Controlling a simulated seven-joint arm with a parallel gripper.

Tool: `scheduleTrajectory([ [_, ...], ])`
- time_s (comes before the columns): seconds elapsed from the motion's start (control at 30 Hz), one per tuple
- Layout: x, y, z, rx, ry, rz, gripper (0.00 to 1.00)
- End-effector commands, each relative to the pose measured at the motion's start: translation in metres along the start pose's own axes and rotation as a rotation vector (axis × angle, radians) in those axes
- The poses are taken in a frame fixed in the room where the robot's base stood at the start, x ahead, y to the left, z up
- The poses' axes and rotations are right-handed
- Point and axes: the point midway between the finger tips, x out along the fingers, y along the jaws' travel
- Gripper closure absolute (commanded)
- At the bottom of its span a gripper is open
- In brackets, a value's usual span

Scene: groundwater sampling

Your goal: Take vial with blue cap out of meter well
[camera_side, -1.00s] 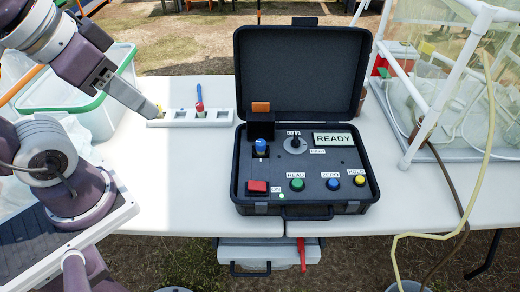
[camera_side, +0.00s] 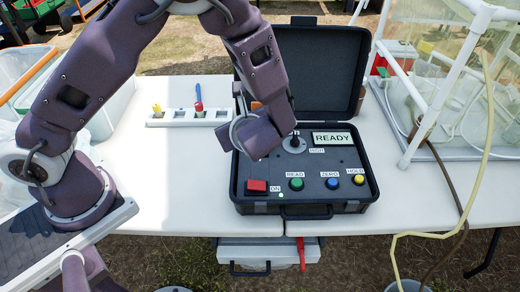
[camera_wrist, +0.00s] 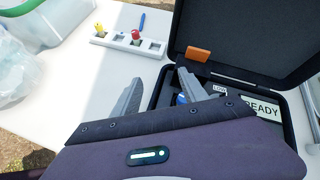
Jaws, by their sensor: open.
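The blue-capped vial (camera_wrist: 181,99) shows in the wrist view as a small patch of blue in the meter case, just left of my right finger. The meter (camera_side: 310,205) is an open black case reading READY. In the side view my arm hides the vial and its well. My gripper (camera_wrist: 160,76) is open. Its two grey fingers reach over the left part of the case, with the blue cap between them, nearer the right one. I cannot tell how high the fingers are above the cap.
An orange tab (camera_wrist: 198,55) stands just beyond the fingers. The raised lid (camera_side: 325,70) stands behind. A white rack (camera_side: 181,118) holds yellow-capped (camera_side: 157,109) and red-capped (camera_side: 198,107) vials, with a blue pen-like item (camera_side: 197,91) behind. Buttons line the case front.

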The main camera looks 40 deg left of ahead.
Motion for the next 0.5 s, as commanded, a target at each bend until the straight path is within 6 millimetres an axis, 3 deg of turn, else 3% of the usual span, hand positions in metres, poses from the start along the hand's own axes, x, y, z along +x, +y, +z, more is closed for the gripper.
scheduleTrajectory([
  [0.03, 0.009, -0.006, -0.026, 0.128, -0.025, -0.058, 0.49],
  [0.1, 0.019, -0.014, -0.054, 0.271, -0.050, -0.134, 0.49],
  [0.2, 0.026, -0.019, -0.079, 0.390, -0.069, -0.201, 0.49],
  [0.5, 0.056, -0.026, -0.088, 0.423, -0.074, -0.218, 0.49],
])
